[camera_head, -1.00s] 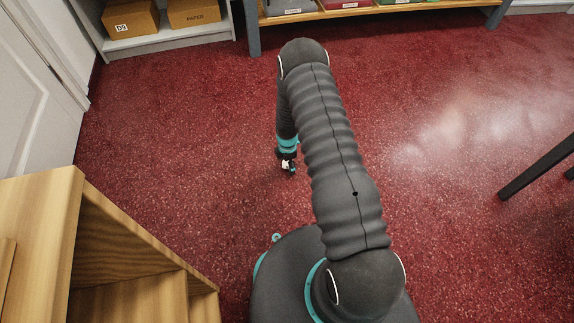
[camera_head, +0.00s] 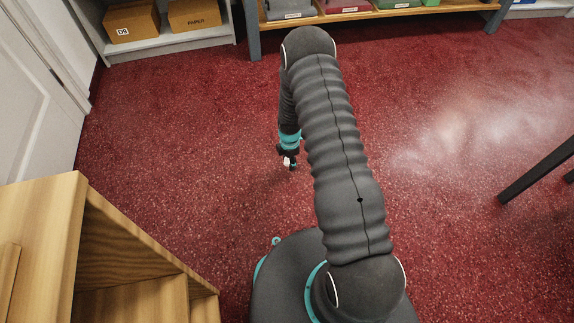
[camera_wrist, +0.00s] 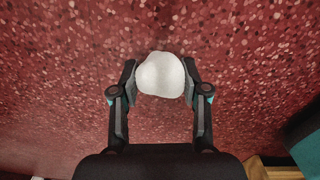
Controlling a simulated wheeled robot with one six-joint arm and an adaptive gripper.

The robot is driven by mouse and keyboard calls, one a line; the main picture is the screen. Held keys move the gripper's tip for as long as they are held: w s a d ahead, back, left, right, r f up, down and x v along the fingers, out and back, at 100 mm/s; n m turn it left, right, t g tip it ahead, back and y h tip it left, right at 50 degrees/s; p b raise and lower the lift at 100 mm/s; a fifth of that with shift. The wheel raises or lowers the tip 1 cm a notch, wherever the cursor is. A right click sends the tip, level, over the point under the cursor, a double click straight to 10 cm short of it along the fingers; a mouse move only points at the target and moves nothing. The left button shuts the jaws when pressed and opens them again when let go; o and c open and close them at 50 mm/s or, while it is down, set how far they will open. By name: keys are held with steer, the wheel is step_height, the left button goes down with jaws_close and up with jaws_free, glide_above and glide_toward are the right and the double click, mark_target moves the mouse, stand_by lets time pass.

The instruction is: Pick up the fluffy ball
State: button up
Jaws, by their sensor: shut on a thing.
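A white, rounded ball (camera_wrist: 160,76) shows between the two black fingers of my gripper (camera_wrist: 160,80) in the wrist view. The fingers touch it on both sides, and my gripper is shut on it. Its surface looks smooth at this size, so I cannot tell if it is fluffy. In the head view my gripper (camera_head: 290,164) hangs over the red floor, with a small white patch of the ball (camera_head: 287,161) at its tip. The fingers hide most of the ball there.
A wooden unit (camera_head: 80,215) stands at the lower left, near my base. A grey shelf (camera_head: 170,42) with cardboard boxes and a wooden rack (camera_head: 390,13) with bins line the back. A dark leg (camera_head: 535,170) is at the right. The red speckled floor (camera_head: 200,130) between is clear.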

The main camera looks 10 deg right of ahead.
steer(key=s+d+r, duration=0.5)
steer(key=d+r, duration=0.1)
steer(key=d, duration=0.3)
steer(key=shift+s+d+p, duration=0.15)
steer(key=shift+s+p, duration=0.15)
steer(key=shift+s, duration=0.1)
